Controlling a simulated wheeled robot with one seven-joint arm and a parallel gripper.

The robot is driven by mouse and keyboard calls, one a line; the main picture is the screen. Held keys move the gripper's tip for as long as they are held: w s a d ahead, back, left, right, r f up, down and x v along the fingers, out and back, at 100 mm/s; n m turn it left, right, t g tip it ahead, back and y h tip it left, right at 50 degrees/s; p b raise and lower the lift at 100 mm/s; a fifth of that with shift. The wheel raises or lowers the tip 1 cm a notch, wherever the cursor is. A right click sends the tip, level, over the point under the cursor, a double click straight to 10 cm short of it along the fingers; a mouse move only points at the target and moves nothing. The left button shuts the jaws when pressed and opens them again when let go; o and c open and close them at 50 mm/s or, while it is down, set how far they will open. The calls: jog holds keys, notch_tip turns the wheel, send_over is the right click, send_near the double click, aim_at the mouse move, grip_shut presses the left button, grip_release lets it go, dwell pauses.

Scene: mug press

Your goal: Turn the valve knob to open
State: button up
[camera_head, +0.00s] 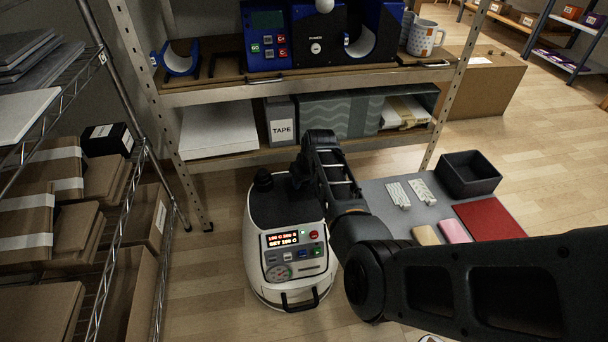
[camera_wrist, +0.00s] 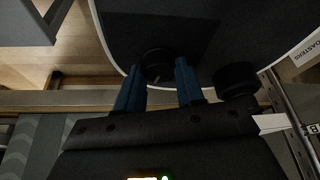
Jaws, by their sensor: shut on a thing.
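The white machine (camera_head: 256,262) with a dark top stands on the floor in the head view. One black knob (camera_head: 263,181) shows on its top, left of my gripper (camera_head: 299,175); it is also at the right in the wrist view (camera_wrist: 236,80). My gripper points down at the back right of the machine's top. In the wrist view, my gripper's blue fingers (camera_wrist: 160,80) are on either side of another round black knob (camera_wrist: 157,64), shut on it. This held knob is hidden behind my gripper in the head view. Its marking is too dark to read.
A metal shelf (camera_head: 290,90) with blue-and-black machines and mugs stands close behind the machine. A wire rack (camera_head: 120,220) with boxes is at the left. A grey mat (camera_head: 385,183) with a black bin (camera_head: 468,175) and red sheet lies right of my arm. Floor is clear left of the machine.

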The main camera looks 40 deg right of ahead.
jog(key=shift+a+m+g+h+p, duration=0.1)
jog(key=shift+m+g+h+p, duration=0.25)
jog(key=shift+m, duration=0.75)
jog(key=o, duration=1)
jog(key=shift+o, duration=0.2)
jog(key=p+v, duration=0.3)
jog(key=v, duration=0.4)
jog(key=shift+s+r, duration=0.2)
jog(key=shift+r, duration=0.15)
